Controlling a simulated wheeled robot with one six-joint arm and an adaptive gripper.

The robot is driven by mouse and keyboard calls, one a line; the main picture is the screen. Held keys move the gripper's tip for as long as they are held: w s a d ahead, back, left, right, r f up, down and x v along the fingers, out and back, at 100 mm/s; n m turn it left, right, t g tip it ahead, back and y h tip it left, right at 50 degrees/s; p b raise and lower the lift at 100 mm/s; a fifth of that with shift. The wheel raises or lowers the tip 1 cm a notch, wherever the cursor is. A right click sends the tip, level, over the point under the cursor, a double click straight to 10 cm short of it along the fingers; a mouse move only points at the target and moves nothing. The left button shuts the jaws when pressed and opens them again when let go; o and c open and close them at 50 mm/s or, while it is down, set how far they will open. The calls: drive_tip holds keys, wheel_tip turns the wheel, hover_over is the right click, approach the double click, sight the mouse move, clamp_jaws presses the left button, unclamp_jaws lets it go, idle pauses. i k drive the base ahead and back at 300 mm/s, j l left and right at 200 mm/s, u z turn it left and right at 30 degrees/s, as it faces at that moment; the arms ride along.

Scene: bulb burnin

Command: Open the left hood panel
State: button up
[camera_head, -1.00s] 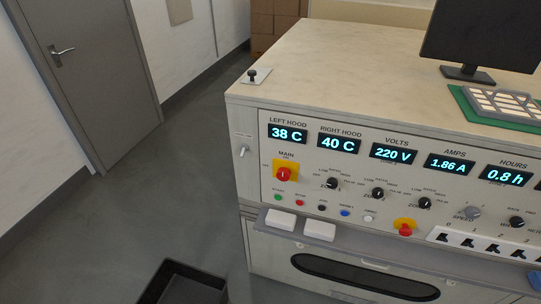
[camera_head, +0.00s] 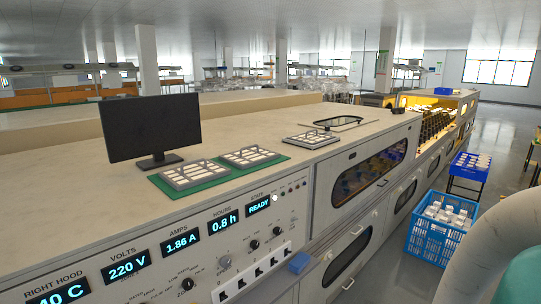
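A hood panel (camera_head: 345,194) with a long dark window stands upright and looks closed on the machine's front, right of the control panel. I cannot tell whether it is the left hood panel. Another dark-windowed panel (camera_head: 348,258) sits below it, with a pale bar handle. Farther along, an open lit section (camera_head: 437,118) holds rows of bulbs or sockets. The control panel (camera_head: 205,265) shows 40 C under RIGHT HOOD and READY; the LEFT HOOD display is out of frame. My gripper is not in view; a rounded pale and teal part of my arm fills the lower right corner.
A monitor (camera_head: 150,128) and trays on green mats (camera_head: 205,196) stand on the machine top. A blue crate (camera_head: 437,240) of white boxes and a blue crate on a stand (camera_head: 468,172) are on the floor at right. Grey floor (camera_head: 505,130) shows beyond them.

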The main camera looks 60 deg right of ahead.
sight(328, 171)
drive_tip(key=z, duration=2.45)
drive_tip(key=i+l, duration=0.35)
drive_tip(key=i, duration=0.25)
drive_tip(key=i+l, duration=0.35)
drive_tip(key=i, duration=0.2)
drive_tip(key=i+l, duration=0.3)
drive_tip(key=i, duration=0.3)
drive_tip(key=i+l+u, duration=0.1)
drive_tip(key=i+l, duration=0.25)
drive_tip(key=i, duration=0.25)
drive_tip(key=i+l, duration=0.4)
drive_tip(key=i, duration=0.15)
